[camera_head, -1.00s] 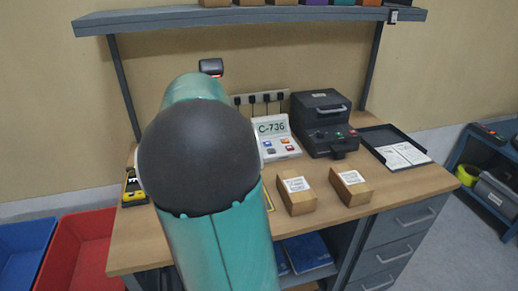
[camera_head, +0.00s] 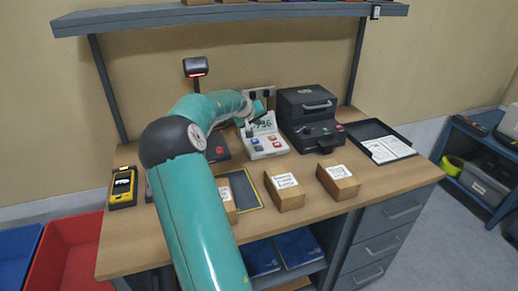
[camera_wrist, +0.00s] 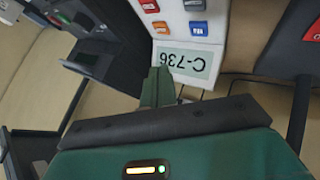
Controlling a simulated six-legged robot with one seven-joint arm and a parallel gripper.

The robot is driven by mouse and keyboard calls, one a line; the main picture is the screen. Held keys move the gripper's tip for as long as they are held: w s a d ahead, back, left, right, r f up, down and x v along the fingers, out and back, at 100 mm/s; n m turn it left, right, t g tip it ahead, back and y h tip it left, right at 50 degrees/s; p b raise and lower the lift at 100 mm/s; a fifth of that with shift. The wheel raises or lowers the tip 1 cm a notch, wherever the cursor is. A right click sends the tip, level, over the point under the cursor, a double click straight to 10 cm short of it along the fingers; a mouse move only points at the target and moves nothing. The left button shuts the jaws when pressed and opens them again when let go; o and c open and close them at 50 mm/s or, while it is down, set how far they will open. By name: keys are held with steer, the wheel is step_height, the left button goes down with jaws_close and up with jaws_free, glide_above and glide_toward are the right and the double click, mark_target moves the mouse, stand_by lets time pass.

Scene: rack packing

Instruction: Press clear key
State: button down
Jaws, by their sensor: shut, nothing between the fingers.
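A white keypad unit (camera_head: 265,152) stands on the bench. Its display reads C-736 in the wrist view (camera_wrist: 188,62), where it appears upside down, and is partly covered by my gripper in the head view. Orange (camera_wrist: 160,27), blue (camera_wrist: 198,29), red (camera_wrist: 150,6) and grey (camera_wrist: 194,5) keys show; their labels are too small to read, so I cannot tell which is clear. My gripper (camera_wrist: 160,76) is shut and empty, its green fingers close to the display's edge. In the head view it is over the unit's back part; contact cannot be told.
A black machine (camera_head: 312,120) stands right of the keypad, and a red-buttoned dark device (camera_head: 218,149) left. Small boxes (camera_head: 285,193) lie in front. A scanner (camera_head: 196,68) stands behind my arm. A black tray (camera_head: 378,142) is at the right. A shelf (camera_head: 230,14) hangs above.

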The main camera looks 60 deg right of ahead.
mark_target(258, 149)
steer(key=shift+f, duration=4.35)
steer(key=shift+f, duration=0.1)
steer(key=shift+f, duration=0.3)
steer(key=shift+f, duration=0.4)
steer(key=shift+r, duration=0.8)
steer(key=shift+r, duration=2.5)
